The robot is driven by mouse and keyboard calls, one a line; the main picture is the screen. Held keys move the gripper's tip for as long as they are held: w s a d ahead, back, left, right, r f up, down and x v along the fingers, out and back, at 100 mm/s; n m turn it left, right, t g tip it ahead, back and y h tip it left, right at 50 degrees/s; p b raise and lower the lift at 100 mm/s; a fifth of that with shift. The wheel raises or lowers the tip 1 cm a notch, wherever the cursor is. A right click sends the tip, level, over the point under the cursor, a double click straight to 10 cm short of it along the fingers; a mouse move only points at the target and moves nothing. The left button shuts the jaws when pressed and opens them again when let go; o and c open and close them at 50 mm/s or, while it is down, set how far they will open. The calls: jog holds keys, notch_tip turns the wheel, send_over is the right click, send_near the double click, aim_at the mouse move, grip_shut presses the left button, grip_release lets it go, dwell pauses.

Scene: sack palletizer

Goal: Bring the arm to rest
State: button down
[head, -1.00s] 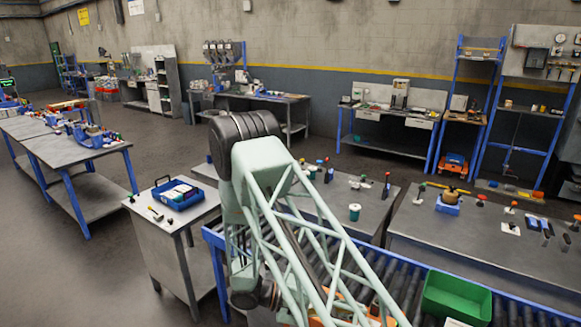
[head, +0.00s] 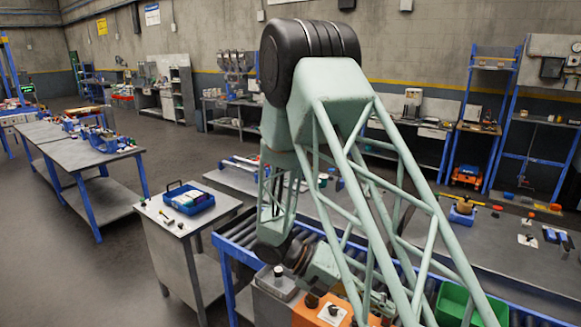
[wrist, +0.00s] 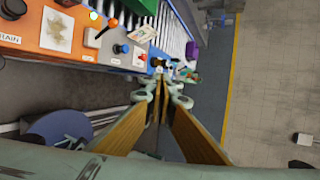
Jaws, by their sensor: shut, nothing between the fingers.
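My arm, with pale green lattice links, stands raised in the middle and right of the head view. My gripper (wrist: 162,92) shows in the wrist view, its two brown-padded fingers drawn together with nothing between them. The fingertips are beside the end of an orange control panel (wrist: 60,30) and a roller conveyor (wrist: 178,40). I cannot tell how far above the floor they are. In the head view the gripper is hidden behind the arm.
A blue tray (head: 189,198) sits on a small grey table at left. A green bin (head: 455,303) stands at lower right by the conveyor (head: 240,240).

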jog(key=s+r+m+t+y+b, duration=0.2)
jog(key=s+r+m+y+b, duration=0.5)
jog(key=s+r+m, duration=1.1)
jog(key=s+a+r+m+t+y, duration=0.1)
jog(key=s+r+m+t+y, duration=0.1)
jog(key=s+m, duration=0.4)
jog(key=s+a+r+m+t+y+b, duration=0.1)
jog(key=s+a+m+t+y, duration=0.1)
jog(key=s+m, duration=0.3)
jog(key=shift+s+a+r+m+t+y, duration=0.2)
jog(key=shift+s+r+m+t+y, duration=0.15)
jog(key=shift+m+t+y, duration=0.45)
dwell(0.7)
dwell(1.3)
